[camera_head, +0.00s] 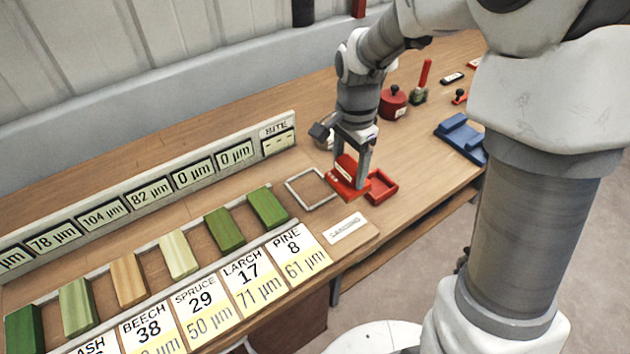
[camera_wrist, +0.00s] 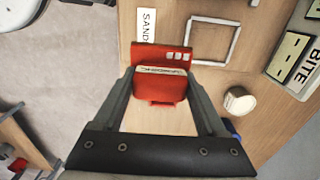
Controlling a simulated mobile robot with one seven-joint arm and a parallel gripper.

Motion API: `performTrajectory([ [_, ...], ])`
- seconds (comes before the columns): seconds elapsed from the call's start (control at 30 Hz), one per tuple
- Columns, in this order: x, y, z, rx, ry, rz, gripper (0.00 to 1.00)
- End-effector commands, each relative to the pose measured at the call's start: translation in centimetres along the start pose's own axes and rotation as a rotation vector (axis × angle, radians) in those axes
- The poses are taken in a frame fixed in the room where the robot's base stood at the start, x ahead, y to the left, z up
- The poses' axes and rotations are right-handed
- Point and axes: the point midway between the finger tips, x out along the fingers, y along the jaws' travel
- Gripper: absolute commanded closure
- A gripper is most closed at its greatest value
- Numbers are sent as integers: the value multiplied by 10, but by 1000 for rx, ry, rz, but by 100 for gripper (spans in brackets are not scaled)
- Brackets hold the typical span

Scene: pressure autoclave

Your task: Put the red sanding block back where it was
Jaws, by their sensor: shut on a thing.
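My gripper (camera_head: 351,164) is shut on the red sanding block (camera_head: 345,181), which carries a pale label and small light marks. In the wrist view the red sanding block (camera_wrist: 172,90) sits between the two fingers. In the head view it is between a square pale frame (camera_head: 290,188) on the left and an open red tray (camera_head: 392,192) on the right, overlapping the tray's left side in the picture. I cannot tell whether the block touches the bench. The pale frame shows empty in the wrist view (camera_wrist: 191,40).
A white label plate (camera_head: 345,229) lies near the bench's front edge. A row of wood samples (camera_head: 178,254) and displays (camera_head: 150,193) stands to the left. A red pot (camera_head: 393,105) and a blue holder (camera_head: 462,135) stand to the right. A pale round object (camera_wrist: 239,101) is near my right finger.

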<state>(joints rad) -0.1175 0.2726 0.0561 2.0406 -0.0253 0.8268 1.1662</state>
Motion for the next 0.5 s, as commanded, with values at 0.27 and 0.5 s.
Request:
performTrajectory([
  [0.27, 31, -50, 11, -4, -2, 3, 100],
  [0.5, 56, -91, 18, -3, -1, 1, 100],
])
